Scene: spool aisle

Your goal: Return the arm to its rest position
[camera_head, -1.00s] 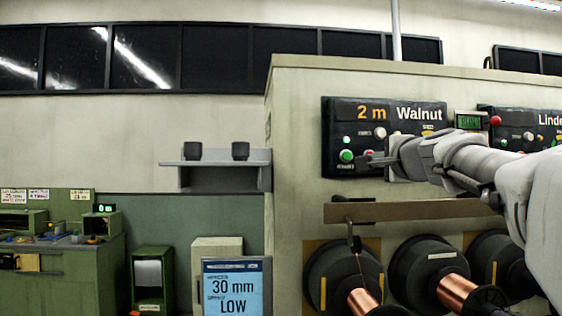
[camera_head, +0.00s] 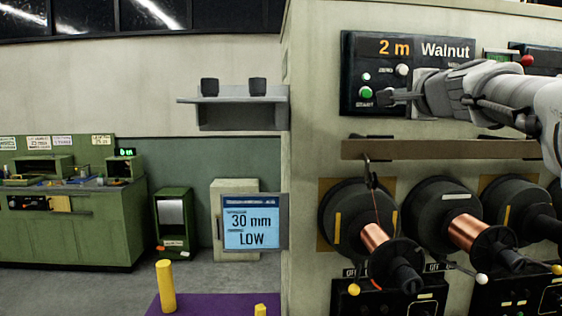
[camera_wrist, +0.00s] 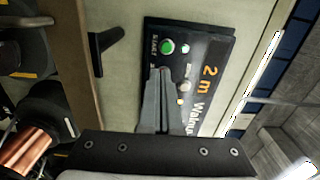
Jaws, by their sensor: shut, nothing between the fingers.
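My gripper (camera_head: 392,97) is shut and empty at the end of my arm, which reaches in from the right in the head view. Its tip is in front of the lower part of the black "2 m Walnut" panel (camera_head: 358,60), beside the green start button (camera_head: 366,93). In the wrist view the shut fingers (camera_wrist: 163,75) point at the same panel (camera_wrist: 215,50), just below the green button (camera_wrist: 167,47) in the picture. I cannot tell whether the fingertips touch the panel.
Below the panel run a brown rail (camera_head: 440,150) and several dark spools, some with copper wire (camera_head: 470,233). A screen reading "30 mm LOW" (camera_head: 252,222) stands left of them. A wall shelf (camera_head: 235,113) holds two dark cups. Yellow posts (camera_head: 166,286) rise by a purple floor area (camera_head: 210,305).

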